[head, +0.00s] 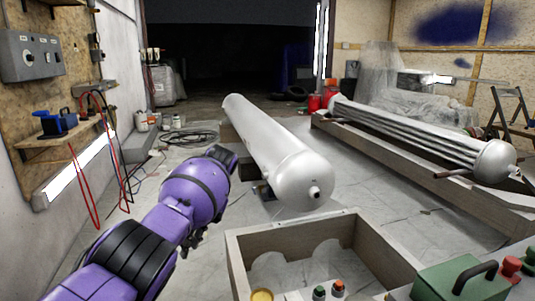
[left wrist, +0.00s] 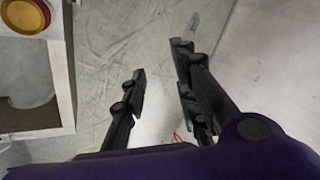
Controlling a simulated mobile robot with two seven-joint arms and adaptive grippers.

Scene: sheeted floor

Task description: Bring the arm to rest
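My left arm, purple with black parts, reaches in from the lower left of the head view. My left gripper (head: 190,243) hangs partly hidden beneath the purple forearm. In the left wrist view my left gripper (left wrist: 158,60) shows two black fingers, apart, with nothing between them and bare sheeted floor (left wrist: 125,35) beyond. It is left of the wooden crate (head: 240,262) in the head view. My right gripper is in neither view.
The crate, also in the left wrist view (left wrist: 66,75), holds a yellow-rimmed round item (head: 262,295). A white tank (head: 270,145) lies beyond it. A green box (head: 455,282) stands at lower right. Red cables (head: 85,195) hang on the left. Floor between tank and left wall is mostly clear.

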